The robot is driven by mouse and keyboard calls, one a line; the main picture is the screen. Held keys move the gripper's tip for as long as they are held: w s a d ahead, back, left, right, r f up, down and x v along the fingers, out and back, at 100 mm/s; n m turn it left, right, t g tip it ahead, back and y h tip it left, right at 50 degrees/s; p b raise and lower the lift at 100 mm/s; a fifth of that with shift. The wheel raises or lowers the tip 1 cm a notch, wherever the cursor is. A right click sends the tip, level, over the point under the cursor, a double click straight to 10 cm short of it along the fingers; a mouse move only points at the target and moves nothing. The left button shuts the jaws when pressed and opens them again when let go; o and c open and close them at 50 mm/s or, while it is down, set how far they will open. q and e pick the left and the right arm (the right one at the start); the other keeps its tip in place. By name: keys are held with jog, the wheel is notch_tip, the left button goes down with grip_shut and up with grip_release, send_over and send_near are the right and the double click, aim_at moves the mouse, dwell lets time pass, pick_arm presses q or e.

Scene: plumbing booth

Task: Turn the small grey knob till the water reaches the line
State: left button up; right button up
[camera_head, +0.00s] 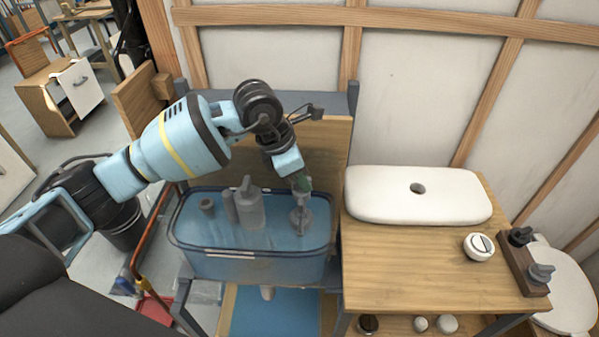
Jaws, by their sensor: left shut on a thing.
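A clear blue cistern tank (190,262) stands open at the middle left. Inside it are a grey upright valve (250,210) near the middle and a second grey fitting (301,220) at the right end. My left gripper (302,186) reaches down over the right end and is shut at the top of that fitting. The small grey knob there is mostly hidden by the fingers. A short pale line (230,254) shows on the tank's front wall. The water level cannot be told clearly against the blue wall. My right gripper is not in view.
A white cistern lid (385,195) lies on the wooden bench (400,265) right of the tank. A round white push button (479,247) and a wooden block with dark and grey knobs (522,262) sit farther right. The bench front is clear.

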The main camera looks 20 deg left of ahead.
pick_arm(q)
jog(key=o, duration=0.7)
jog(key=shift+a+r, duration=0.1)
jog(key=shift+r, duration=0.15)
jog(key=v, duration=0.7)
jog(key=shift+s+a+r, duration=0.1)
jog(key=shift+s, duration=0.05)
